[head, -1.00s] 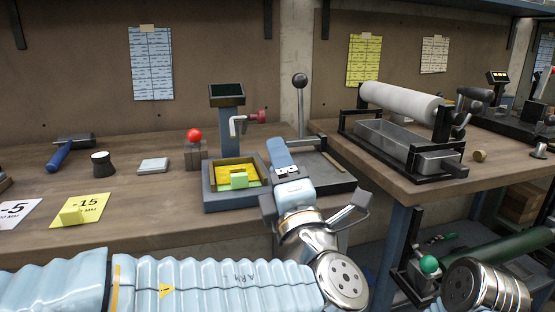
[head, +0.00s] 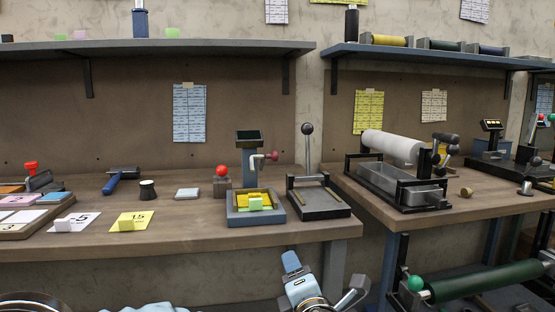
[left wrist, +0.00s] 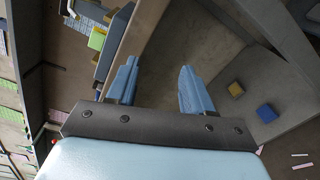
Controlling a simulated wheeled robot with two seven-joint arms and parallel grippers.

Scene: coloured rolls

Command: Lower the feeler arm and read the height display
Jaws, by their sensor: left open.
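The height gauge stands on the left bench in the head view. Its dark display (head: 248,136) tops a blue-grey post, and I can read no digits on it. My left gripper (head: 290,262) is below the bench's front edge. Its blue fingers (left wrist: 160,85) are apart and empty in the left wrist view. My right gripper is out of view.
A lever press (head: 318,203) stands right of the gauge. A red ball (head: 221,170) on a block is at its left. Yellow (head: 131,221) and white (head: 73,223) number cards lie further left. A roller machine (head: 395,150) occupies the right bench.

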